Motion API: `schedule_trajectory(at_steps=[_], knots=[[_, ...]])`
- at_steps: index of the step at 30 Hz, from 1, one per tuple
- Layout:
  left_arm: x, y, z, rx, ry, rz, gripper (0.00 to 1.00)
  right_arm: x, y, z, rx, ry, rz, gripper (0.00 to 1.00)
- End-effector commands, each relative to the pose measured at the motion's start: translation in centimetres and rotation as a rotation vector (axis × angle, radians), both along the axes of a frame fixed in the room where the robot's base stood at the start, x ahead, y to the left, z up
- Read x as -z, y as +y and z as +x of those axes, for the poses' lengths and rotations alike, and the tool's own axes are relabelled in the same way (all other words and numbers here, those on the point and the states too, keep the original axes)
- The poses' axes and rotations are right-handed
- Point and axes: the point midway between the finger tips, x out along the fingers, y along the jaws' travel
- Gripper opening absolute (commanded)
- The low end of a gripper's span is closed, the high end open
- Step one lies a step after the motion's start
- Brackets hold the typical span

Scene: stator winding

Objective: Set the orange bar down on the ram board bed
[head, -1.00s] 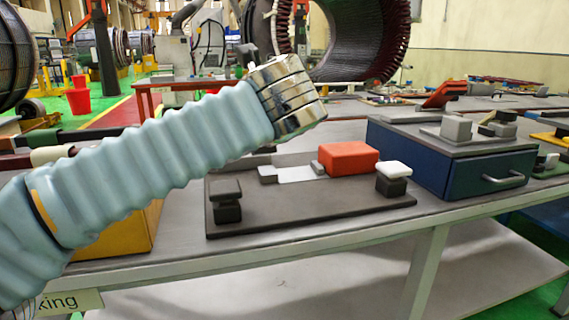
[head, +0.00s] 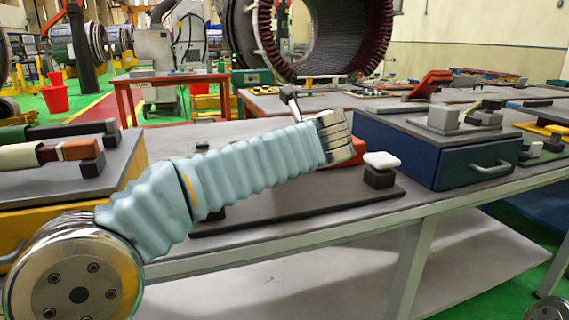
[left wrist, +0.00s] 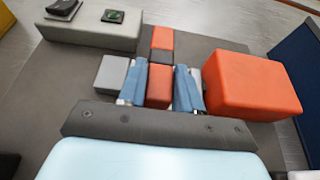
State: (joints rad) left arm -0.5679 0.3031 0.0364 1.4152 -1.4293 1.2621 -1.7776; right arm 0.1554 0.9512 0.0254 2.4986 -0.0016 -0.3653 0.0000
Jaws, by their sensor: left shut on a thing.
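My left gripper (left wrist: 160,88) has its blue fingers shut on the orange bar (left wrist: 161,38), which has a dark band across it. In the left wrist view the bar is over the dark ram board (left wrist: 225,50), between a grey block (left wrist: 112,72) and a large orange block (left wrist: 252,85). Whether the bar touches the bed cannot be told. In the head view the ram board (head: 300,212) lies on the bench, partly behind my left arm. The wrist's metal end (head: 336,138) shows over it; the fingers and bar are hidden there. My right gripper is not in view.
A white-topped knob (head: 381,163) stands on the board's right end. A blue drawer box (head: 430,155) is to its right. At left, a yellow cabinet (head: 140,165) carries bars. A long grey block (left wrist: 90,34) lies on the board in the left wrist view.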

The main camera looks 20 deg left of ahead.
Motion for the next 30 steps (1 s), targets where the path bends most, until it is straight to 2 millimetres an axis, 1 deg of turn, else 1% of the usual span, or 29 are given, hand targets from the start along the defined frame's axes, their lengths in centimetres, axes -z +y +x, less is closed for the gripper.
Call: schedule_trajectory(at_steps=[1,3,6,16,17,21,22,30], knots=[[0.7,-0.2,0.4,0.001,0.003,0.003,0.0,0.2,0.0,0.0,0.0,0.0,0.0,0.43],[2.2,-0.1,0.3,0.001,0.003,0.003,0.0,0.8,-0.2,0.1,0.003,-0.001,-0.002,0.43],[3.4,-0.1,0.3,0.0,0.001,0.002,0.0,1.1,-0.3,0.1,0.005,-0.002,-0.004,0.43],[3.6,-0.1,0.3,0.001,0.001,0.002,0.0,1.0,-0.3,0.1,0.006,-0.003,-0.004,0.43],[3.7,-0.1,0.3,0.001,0.002,0.001,0.35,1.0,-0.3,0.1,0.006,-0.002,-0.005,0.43],[3.7,-0.1,0.3,0.0,0.002,0.001,0.57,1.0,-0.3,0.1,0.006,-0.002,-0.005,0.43],[3.7,-0.1,0.3,0.0,0.002,0.001,0.59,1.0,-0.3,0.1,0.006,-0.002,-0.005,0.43],[3.5,-0.1,0.3,0.0,0.001,0.001,0.59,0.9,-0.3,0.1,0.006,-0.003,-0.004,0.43]])
